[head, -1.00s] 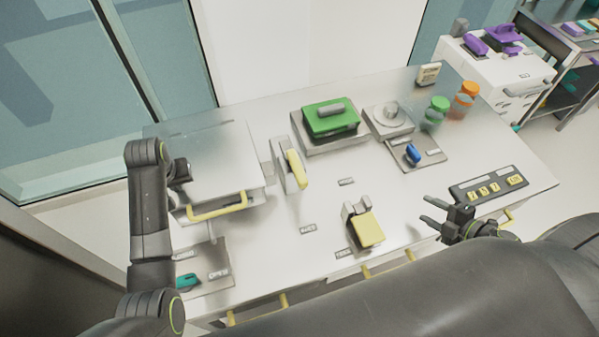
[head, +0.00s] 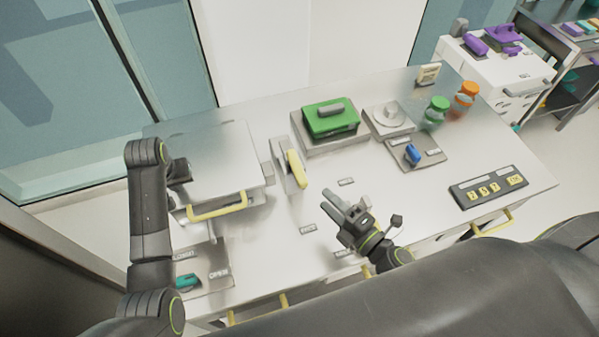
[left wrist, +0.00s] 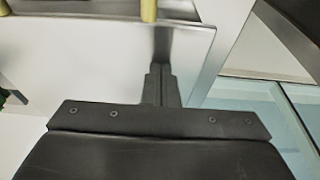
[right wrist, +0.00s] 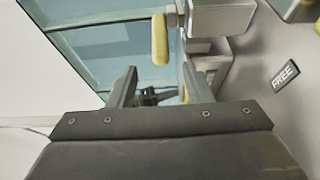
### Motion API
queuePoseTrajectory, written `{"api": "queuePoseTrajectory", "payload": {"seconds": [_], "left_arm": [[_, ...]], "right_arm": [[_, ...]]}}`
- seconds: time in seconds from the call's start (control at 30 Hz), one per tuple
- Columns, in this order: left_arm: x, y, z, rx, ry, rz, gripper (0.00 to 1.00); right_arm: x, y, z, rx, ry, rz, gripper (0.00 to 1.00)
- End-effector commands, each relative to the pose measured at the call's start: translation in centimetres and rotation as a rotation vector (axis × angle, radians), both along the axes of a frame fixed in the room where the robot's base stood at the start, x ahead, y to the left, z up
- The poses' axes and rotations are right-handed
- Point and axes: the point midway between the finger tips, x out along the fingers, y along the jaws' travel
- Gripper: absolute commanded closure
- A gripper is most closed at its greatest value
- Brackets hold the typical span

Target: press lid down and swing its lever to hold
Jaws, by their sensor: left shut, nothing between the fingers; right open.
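The metal lid (head: 215,150) with a yellow handle (head: 217,207) sits on the left of the bench. My left gripper (head: 182,170) is shut and empty at the lid's left part. In the left wrist view its closed fingertips (left wrist: 160,76) meet or nearly meet a shiny metal surface; exact contact is unclear. A yellow lever (head: 297,169) on a metal bracket stands just right of the lid. My right gripper (head: 345,203) is open and empty, in front and to the right of that lever. In the right wrist view, a yellow lever (right wrist: 160,40) appears beyond the open fingers (right wrist: 160,85).
A "FREE" label (right wrist: 285,75) shows in the right wrist view. A teal lever (head: 187,281) lies front left. A green block (head: 331,118), a round knob (head: 391,109), a blue lever (head: 412,153) and a button panel (head: 488,187) occupy the back and right. Jars (head: 437,108) stand behind.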

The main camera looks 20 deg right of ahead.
Motion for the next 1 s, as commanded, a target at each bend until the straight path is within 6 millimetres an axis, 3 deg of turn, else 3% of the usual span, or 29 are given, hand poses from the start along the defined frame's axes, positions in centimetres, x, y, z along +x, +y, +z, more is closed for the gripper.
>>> {"api": "queuePoseTrajectory", "payload": {"seconds": [0.03,0.5,0.7,1.0], "left_arm": [[-0.5,0.0,-0.7,-0.001,0.02,0.0,1.0],[-0.5,0.0,-0.7,-0.001,0.019,0.001,1.0],[-0.5,0.0,-0.7,-0.001,0.019,0.001,1.0],[-0.5,0.0,-0.7,-0.001,0.019,0.001,1.0]], "right_arm": [[0.7,0.3,0.0,0.003,-0.002,0.0,0.55],[8.7,3.5,0.0,0.002,0.0,-0.001,0.55],[10.2,4.1,-0.1,0.002,0.001,-0.001,0.55],[10.4,4.2,-0.1,0.002,0.001,-0.001,0.55]]}}
